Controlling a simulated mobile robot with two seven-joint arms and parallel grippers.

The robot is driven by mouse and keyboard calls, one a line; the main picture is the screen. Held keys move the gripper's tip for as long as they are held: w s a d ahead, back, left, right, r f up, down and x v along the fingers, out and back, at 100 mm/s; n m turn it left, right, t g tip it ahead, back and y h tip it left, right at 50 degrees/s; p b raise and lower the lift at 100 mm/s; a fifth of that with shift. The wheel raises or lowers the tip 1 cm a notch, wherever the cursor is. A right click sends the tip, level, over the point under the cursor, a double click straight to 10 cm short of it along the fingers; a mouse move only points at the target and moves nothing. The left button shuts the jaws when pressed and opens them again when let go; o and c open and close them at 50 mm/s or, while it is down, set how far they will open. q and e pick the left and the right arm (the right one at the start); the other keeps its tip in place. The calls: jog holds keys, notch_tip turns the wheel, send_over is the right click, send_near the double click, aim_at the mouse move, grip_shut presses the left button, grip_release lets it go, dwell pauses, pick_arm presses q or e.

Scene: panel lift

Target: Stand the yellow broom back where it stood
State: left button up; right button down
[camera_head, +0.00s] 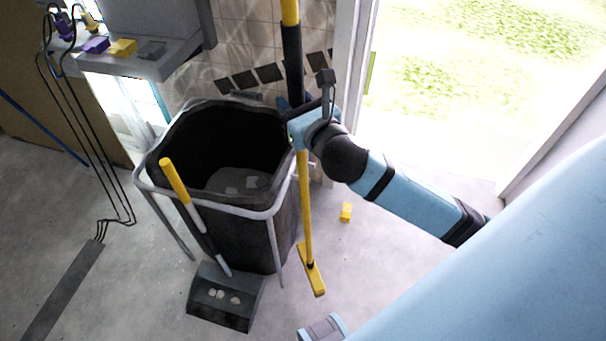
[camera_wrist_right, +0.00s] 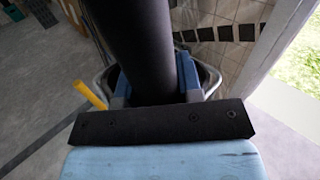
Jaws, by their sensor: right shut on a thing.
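The yellow broom (camera_head: 305,200) stands nearly upright at the right side of the black bin, its yellow head (camera_head: 312,271) low near the floor. I cannot tell if the head touches the floor. My right gripper (camera_head: 296,117) is shut on the broom's black grip section, which also fills the upper middle of the right wrist view (camera_wrist_right: 137,45). The gripper's blue fingers (camera_wrist_right: 152,82) lie on both sides of it there. The broom's top runs out of the head view. My left gripper is not in view.
A black bin (camera_head: 272,212) in a grey frame stands left of the broom. A dustpan (camera_head: 225,296) with a yellow-tipped handle leans at its front. A bright doorway opens behind my arm.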

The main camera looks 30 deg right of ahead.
jog(key=s+d+f+m+h+p, duration=0.1)
jog(key=s+d+m+h, duration=0.1)
jog(key=d, duration=0.9)
jog(key=s+d+f+m+h+p, duration=0.1)
jog(key=s+d+f+h, duration=0.1)
jog(key=d, duration=1)
jog(key=w+a, duration=1.3)
jog(key=w, duration=0.2)
pick_arm(q)
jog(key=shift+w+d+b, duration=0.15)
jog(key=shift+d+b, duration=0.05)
jog(key=shift+b, duration=0.85)
pick_arm(e)
notch_tip(320, 180, down, 6)
jog(key=shift+a+f, duration=0.15)
jog(key=shift+f, duration=0.1)
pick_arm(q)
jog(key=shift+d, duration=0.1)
pick_arm(e)
jog(key=shift+s, duration=0.15)
jog(key=c, duration=1.2)
grip_release()
jog(key=shift+f+g, duration=0.2)
jog(key=shift+g, duration=0.1)
jog(key=o, duration=0.4)
